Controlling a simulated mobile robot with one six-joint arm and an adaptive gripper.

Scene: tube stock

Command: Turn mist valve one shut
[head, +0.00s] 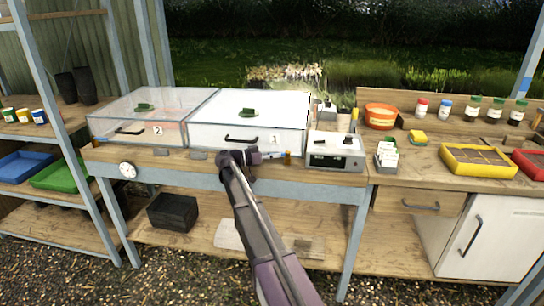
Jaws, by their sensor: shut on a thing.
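My arm reaches up from the bottom of the head view to the front edge of the bench. My gripper (256,156) is there, low in front of the right clear-lidded box (215,139). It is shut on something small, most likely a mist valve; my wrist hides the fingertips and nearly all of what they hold. I cannot read a valve number or tell how far the valve is turned. A small brownish fitting (287,157) stands just right of my gripper, apart from it.
A second clear-lidded box (140,118) stands at the left, with a round dial (127,170) below it. A grey device (335,149) is close on the right. Beyond are an orange bowl (381,122) and a yellow seed tray (447,164). A shelf post (72,140) rises left.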

